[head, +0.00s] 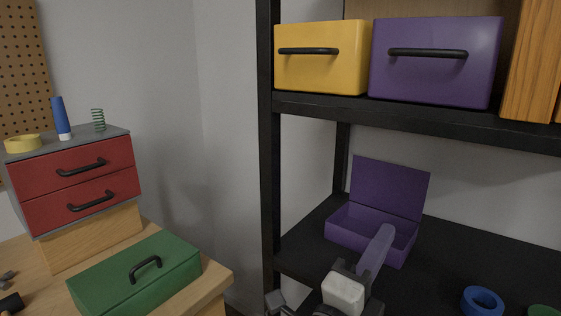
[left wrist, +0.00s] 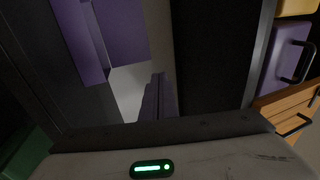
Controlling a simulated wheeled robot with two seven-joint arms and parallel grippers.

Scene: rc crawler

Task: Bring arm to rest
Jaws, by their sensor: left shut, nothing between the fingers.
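My left gripper (head: 386,230) comes in at the bottom of the head view, with its grey fingers together and nothing between them. Its tips show over the front of the open purple box (head: 391,183) on the lower shelf; I cannot tell whether they touch it. In the left wrist view the shut fingers (left wrist: 160,84) point away, with purple box panels (left wrist: 122,30) beyond to the upper left. The box's lid stands raised at its back. The gripper hides part of the box's front wall. My right gripper is not in view.
A black shelf unit (head: 268,200) holds a yellow bin (head: 320,70) and a purple bin (head: 435,80) above. A blue ring (head: 483,302) lies on the lower shelf. At left, a wooden bench (head: 215,270) carries a green box (head: 135,280) and red drawers (head: 80,180).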

